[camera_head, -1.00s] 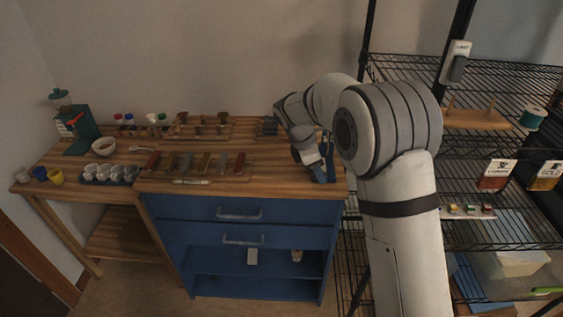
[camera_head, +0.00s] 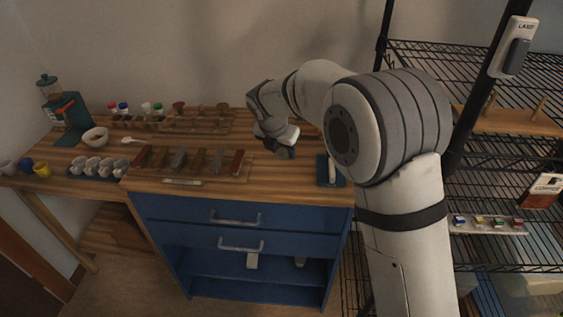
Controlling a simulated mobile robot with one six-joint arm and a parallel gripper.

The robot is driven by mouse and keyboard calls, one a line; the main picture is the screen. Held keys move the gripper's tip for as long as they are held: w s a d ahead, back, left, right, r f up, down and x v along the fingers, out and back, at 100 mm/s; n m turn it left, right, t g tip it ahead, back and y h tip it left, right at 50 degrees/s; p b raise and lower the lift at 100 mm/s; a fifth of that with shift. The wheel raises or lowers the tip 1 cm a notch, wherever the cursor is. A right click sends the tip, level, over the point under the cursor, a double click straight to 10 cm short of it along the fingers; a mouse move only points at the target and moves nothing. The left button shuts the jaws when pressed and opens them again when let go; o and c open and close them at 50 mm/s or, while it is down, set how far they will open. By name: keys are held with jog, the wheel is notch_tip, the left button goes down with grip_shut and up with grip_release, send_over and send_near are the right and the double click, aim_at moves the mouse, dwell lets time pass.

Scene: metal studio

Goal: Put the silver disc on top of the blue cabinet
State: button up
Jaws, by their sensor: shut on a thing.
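The blue cabinet (camera_head: 190,210) stands in the middle, with two handled drawers, an open shelf below and a wooden top (camera_head: 275,182). My gripper (camera_head: 285,153) is above the right half of that top, pointing down and tilted. It is shut on a small greyish thing at its tips, apparently the silver disc; its shape is too small and dark to make out. No other silver disc shows. I cannot tell whether the held thing touches the top.
A dark blue item with a pale bar (camera_head: 330,171) lies at the top's right end. A wooden tray of several coloured blocks (camera_head: 205,177) fills the left part. Bare wood lies at the front right. A black wire shelf (camera_head: 465,215) stands at right.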

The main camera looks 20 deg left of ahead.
aim_at(280, 157)
jog(key=shift+s+f, duration=0.2)
jog(key=shift+f, duration=1.95)
jog(key=shift+f, duration=0.1)
jog(key=o, duration=1)
jog(key=v, duration=1.2)
jog(key=shift+a, duration=0.1)
